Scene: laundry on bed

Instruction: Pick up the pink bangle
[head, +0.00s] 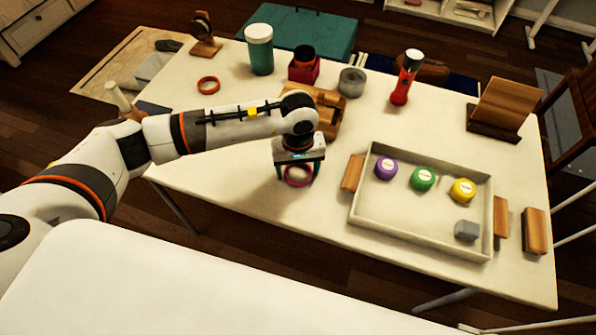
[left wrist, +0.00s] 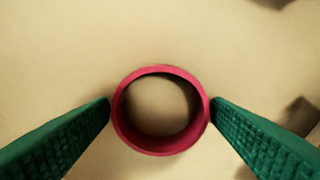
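The pink bangle (head: 298,182) lies on the white table (head: 230,170) near its front edge, below my left gripper. My left gripper (head: 297,178) points down over it, with a finger on each side. In the left wrist view the bangle (left wrist: 118,118) is a round pink ring between the green fingertips (left wrist: 160,108), which stand apart. I cannot tell if either touches. My right gripper is in neither view.
An orange bangle (head: 208,85) lies farther back on the left. A wooden stand (head: 327,113) is just behind my left gripper. A tray (head: 420,239) with coloured round containers stands to the right, beside a wooden block (head: 352,172). Bare table lies left of the gripper.

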